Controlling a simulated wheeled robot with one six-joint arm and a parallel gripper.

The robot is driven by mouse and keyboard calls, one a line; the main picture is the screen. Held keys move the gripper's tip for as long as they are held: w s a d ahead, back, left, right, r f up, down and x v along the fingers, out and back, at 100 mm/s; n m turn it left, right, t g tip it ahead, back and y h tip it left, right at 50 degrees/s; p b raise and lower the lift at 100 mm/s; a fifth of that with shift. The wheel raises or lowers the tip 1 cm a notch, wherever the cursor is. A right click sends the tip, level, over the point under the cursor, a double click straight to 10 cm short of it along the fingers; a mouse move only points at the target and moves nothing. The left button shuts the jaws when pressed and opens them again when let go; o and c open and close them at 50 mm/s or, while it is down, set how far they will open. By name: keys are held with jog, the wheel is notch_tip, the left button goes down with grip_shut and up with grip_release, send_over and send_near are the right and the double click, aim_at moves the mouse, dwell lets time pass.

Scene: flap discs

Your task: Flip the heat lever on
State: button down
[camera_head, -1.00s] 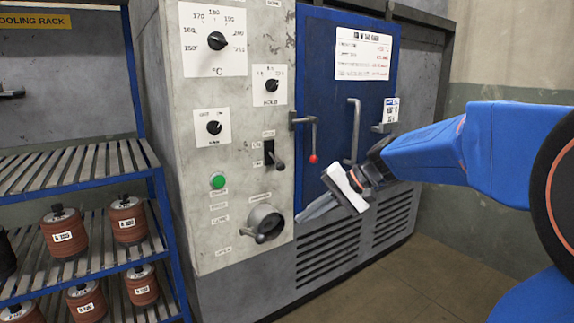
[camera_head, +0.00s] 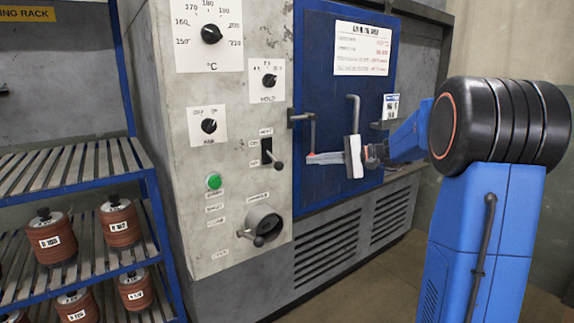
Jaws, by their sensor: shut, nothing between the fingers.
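The heat lever (camera_head: 275,161) is a dark lever with a rounded knob on a black slot plate, on the grey control panel (camera_head: 232,120) of the oven. Its handle hangs down and to the right, toward the lower marking. My gripper (camera_head: 309,158) is shut and empty. Its fingers point left toward the lever at about the same height, and in the picture a gap separates them from the knob.
The blue oven door (camera_head: 345,110) has a vertical grey handle (camera_head: 355,105). A green button (camera_head: 214,181) and a round recessed valve with a lever (camera_head: 262,226) sit lower on the panel. A blue-framed rack (camera_head: 75,180) with several brown disc stacks stands at left.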

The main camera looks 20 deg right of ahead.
aim_at(274, 160)
jog(key=x, duration=0.9)
jog(key=shift+a+f, duration=0.1)
jog(key=shift+a, duration=0.5)
jog(key=shift+s+a+r, duration=0.15)
jog(key=shift+s+a, duration=0.05)
jog(key=shift+s, duration=0.65)
jog(key=shift+s+a+r, duration=0.2)
jog(key=shift+s, duration=0.65)
jog(key=shift+s+r+m+g+h, duration=0.15)
jog(key=shift+r+m+g+h, duration=0.15)
jog(key=shift+r+g+h, duration=0.15)
notch_tip(274, 160, up, 4)
jog(key=m+g+h, duration=0.1)
jog(key=g, duration=0.1)
jog(key=m+g+h, duration=0.2)
jog(key=g, duration=0.1)
jog(key=shift+d+r, duration=0.1)
jog(key=shift+r, duration=0.2)
